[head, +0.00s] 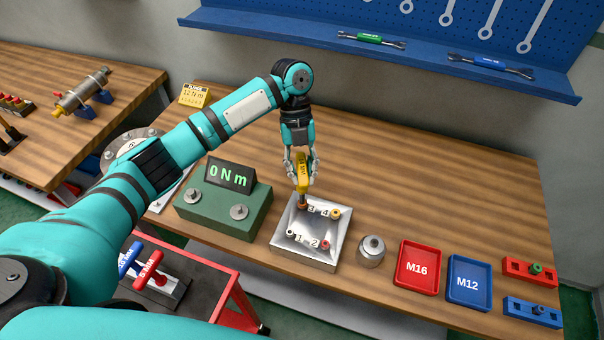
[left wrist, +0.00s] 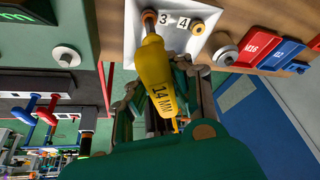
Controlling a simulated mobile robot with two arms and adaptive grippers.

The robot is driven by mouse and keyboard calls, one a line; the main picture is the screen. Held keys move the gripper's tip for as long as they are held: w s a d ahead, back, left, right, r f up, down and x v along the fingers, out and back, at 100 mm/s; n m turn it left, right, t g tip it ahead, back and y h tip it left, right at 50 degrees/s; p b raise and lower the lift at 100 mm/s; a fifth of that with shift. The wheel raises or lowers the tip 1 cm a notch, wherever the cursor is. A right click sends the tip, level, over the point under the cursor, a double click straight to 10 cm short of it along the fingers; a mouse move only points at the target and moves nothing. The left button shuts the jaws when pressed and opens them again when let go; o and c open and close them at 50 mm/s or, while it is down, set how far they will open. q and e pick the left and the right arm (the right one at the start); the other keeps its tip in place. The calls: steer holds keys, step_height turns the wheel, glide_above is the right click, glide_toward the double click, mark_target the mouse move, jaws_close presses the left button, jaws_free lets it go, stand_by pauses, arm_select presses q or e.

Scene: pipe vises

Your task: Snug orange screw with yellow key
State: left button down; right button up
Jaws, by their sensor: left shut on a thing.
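The yellow key (head: 303,178) is marked 14 MM in the left wrist view (left wrist: 157,72). My left gripper (head: 301,168) is shut on its handle and holds it nearly upright above the metal block (head: 283,253). The key's lower end is at an orange-brown screw (head: 303,206) beside number 3, which also shows in the left wrist view (left wrist: 149,17). I cannot tell how deeply they engage. A tan-orange screw (head: 336,213) sits by number 4 and a red one (head: 326,244) by number 2. My right gripper is not in view.
A green box (head: 222,218) with a display reading 0 N m stands left of the block. A metal weight (head: 371,251), a red M16 tray (head: 418,267) and a blue M12 tray (head: 469,282) stand to the right. The table behind the block is clear.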

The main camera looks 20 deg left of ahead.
arm_select(q)
steer(key=shift+f, duration=0.1)
steer(key=shift+f+m+y+b, duration=0.2)
steer(key=shift+m+y+b, duration=0.2)
steer(key=shift+m+b, duration=0.6)
steer(key=shift+m+y, duration=0.3)
steer(key=shift+m, duration=0.6)
steer(key=shift+r+m+g+y, duration=0.25)
steer(key=shift+m+g+y, duration=0.05)
steer(key=shift+m, duration=0.8)
steer(key=shift+w+r+p, duration=0.1)
steer(key=shift+r+p, duration=0.55)
steer(key=shift+p, duration=0.15)
